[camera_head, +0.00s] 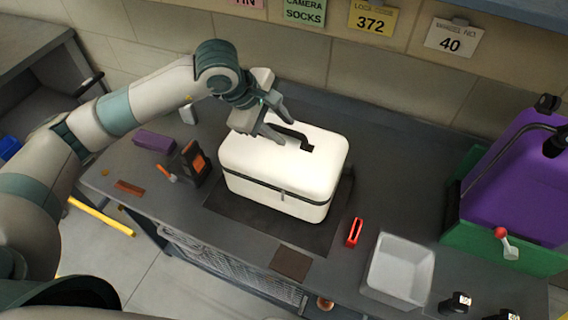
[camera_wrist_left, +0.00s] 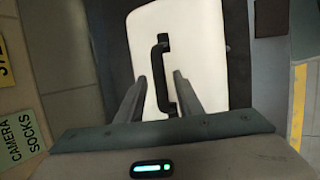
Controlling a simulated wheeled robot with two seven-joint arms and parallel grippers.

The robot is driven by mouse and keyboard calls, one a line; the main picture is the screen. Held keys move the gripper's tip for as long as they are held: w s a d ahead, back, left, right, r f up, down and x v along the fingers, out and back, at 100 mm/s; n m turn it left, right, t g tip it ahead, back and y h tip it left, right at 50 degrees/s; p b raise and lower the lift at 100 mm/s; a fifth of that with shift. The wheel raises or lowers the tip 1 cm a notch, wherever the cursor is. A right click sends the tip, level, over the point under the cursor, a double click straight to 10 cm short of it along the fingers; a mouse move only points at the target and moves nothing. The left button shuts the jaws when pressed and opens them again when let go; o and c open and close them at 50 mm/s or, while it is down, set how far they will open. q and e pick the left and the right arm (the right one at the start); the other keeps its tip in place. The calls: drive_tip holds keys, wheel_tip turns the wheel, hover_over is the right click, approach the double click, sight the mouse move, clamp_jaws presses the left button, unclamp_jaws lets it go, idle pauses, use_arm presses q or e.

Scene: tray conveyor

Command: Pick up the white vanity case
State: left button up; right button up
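The white vanity case (camera_head: 272,176) stands upright on a dark mat (camera_head: 225,207) on the grey counter. It has a dark handle on its top, and its lid also shows in the left wrist view (camera_wrist_left: 203,50). My left gripper (camera_head: 281,122) is just above the case's top, near the handle. In the left wrist view its two fingers (camera_wrist_left: 159,88) are apart, one on each side of the black handle (camera_wrist_left: 161,72). I cannot tell whether they touch it. My right gripper is not in view.
A white bin (camera_head: 372,287) and a red object (camera_head: 354,232) lie to the right of the case. A purple case (camera_head: 510,180) on a green base stands far right. An orange-black device (camera_head: 188,165) and a purple block (camera_head: 154,141) lie left. The wall is close behind.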

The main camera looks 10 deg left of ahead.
use_arm(q)
clamp_jaws()
idle(1.3)
drive_tip(key=shift+w+r, duration=0.1)
drive_tip(key=shift+r, duration=0.05)
